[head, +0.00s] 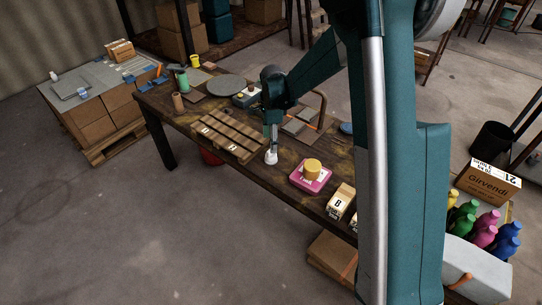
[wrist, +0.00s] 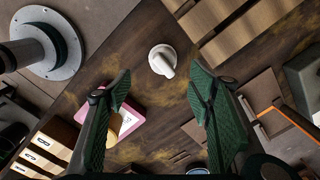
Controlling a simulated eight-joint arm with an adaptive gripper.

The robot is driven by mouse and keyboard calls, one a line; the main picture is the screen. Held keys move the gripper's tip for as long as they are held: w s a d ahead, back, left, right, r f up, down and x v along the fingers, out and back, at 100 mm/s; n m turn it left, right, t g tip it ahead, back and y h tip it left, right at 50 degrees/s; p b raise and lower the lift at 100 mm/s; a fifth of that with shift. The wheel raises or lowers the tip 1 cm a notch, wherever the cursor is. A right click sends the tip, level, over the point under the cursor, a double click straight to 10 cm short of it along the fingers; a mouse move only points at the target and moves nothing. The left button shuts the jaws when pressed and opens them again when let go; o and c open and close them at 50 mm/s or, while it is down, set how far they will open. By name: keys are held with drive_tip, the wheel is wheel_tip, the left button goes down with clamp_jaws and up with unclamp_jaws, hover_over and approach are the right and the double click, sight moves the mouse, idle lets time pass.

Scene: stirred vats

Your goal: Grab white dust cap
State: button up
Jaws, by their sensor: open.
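The white dust cap (wrist: 162,60) stands on the dark wooden table, with a round base and a raised grip on top. In the wrist view it lies beyond my gripper (wrist: 160,90), roughly centred between the two green-padded fingers. The fingers are spread wide apart and nothing is between their pads. In the head view the cap (head: 271,157) shows at the table's near edge, directly below my gripper (head: 273,143). The gripper partly covers the cap's top there, and I cannot tell whether it touches it.
A slatted wooden rack (head: 228,137) lies left of the cap. A pink block (head: 311,185) with a yellow round piece (head: 313,168) sits to its right, and number-marked boxes (head: 341,202) stand further right. Grey plates (head: 296,128) lie behind.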

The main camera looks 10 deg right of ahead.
sight(271, 155)
drive_tip(key=shift+w+a+f+m, duration=0.15)
drive_tip(key=shift+w+f, duration=0.05)
drive_tip(key=shift+f, duration=0.3)
drive_tip(key=shift+w+a+f+m, duration=0.1)
drive_tip(key=shift+w+f+m, duration=0.1)
drive_tip(key=shift+f, duration=0.3)
drive_tip(key=shift+f, duration=0.1)
drive_tip(key=shift+f, duration=1.2)
drive_tip(key=shift+f+b, duration=0.1)
drive_tip(key=shift+b, duration=0.2)
drive_tip(key=shift+d+f+b, duration=0.15)
drive_tip(key=shift+f+b, duration=0.55)
drive_tip(key=shift+f, duration=1.8)
drive_tip(key=shift+c, duration=0.6)
drive_tip(key=c, duration=0.9)
